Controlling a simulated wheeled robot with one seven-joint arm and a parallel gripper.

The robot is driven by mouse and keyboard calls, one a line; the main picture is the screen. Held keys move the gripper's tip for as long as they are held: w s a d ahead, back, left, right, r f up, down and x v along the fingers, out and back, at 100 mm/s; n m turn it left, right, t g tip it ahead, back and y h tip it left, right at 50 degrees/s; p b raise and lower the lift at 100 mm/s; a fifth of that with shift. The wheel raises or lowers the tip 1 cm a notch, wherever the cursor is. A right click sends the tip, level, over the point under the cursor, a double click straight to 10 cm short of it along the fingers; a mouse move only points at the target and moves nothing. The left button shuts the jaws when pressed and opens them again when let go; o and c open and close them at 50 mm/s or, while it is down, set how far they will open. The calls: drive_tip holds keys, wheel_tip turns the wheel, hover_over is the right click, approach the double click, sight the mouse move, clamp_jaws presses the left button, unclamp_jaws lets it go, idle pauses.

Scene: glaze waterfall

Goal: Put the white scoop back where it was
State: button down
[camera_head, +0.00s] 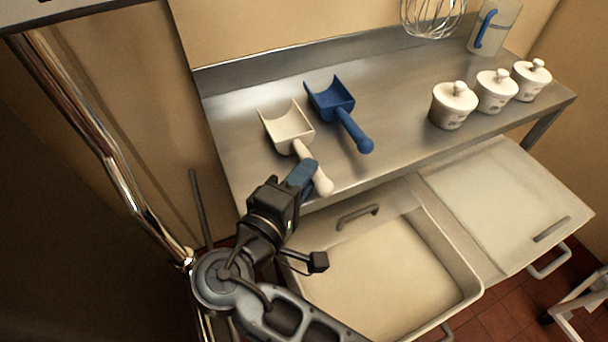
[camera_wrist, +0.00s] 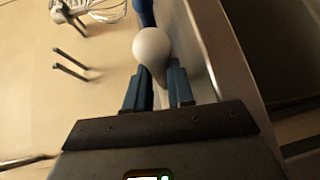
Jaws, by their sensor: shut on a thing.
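The white scoop (camera_head: 288,127) is at the left end of the steel table, its bowl toward the back and its handle toward the front edge. My gripper (camera_head: 308,174) is at the table's front edge, shut on the scoop's handle. In the wrist view my two blue fingers (camera_wrist: 158,88) sit on either side of the white handle, whose rounded end (camera_wrist: 152,47) faces the camera. The scoop's bowl is hidden there. I cannot tell whether the scoop touches the table or hangs just above it. A blue scoop (camera_head: 334,98) lies right beside it.
The steel table (camera_head: 400,85) has bare room between the blue scoop and several white lidded jars (camera_head: 454,105) at right. A whisk (camera_head: 433,15) and a clear jug (camera_head: 494,28) are at the back. Below the front edge are an open bin (camera_head: 385,270) and a lidded one (camera_head: 508,200).

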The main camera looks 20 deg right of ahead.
drive_tip(key=shift+s+f, duration=0.1)
drive_tip(key=shift+f, duration=0.6)
drive_tip(key=c, duration=1)
unclamp_jaws()
drive_tip(key=shift+s+d+f, duration=0.1)
drive_tip(key=shift+f, duration=0.05)
drive_tip(key=shift+r, duration=0.3)
drive_tip(key=v, duration=0.4)
drive_tip(key=r+b+v, duration=0.1)
drive_tip(key=v, duration=0.7)
drive_tip(key=shift+w+r+b, duration=0.15)
drive_tip(key=shift+w+b, duration=0.1)
drive_tip(key=shift+b, duration=0.05)
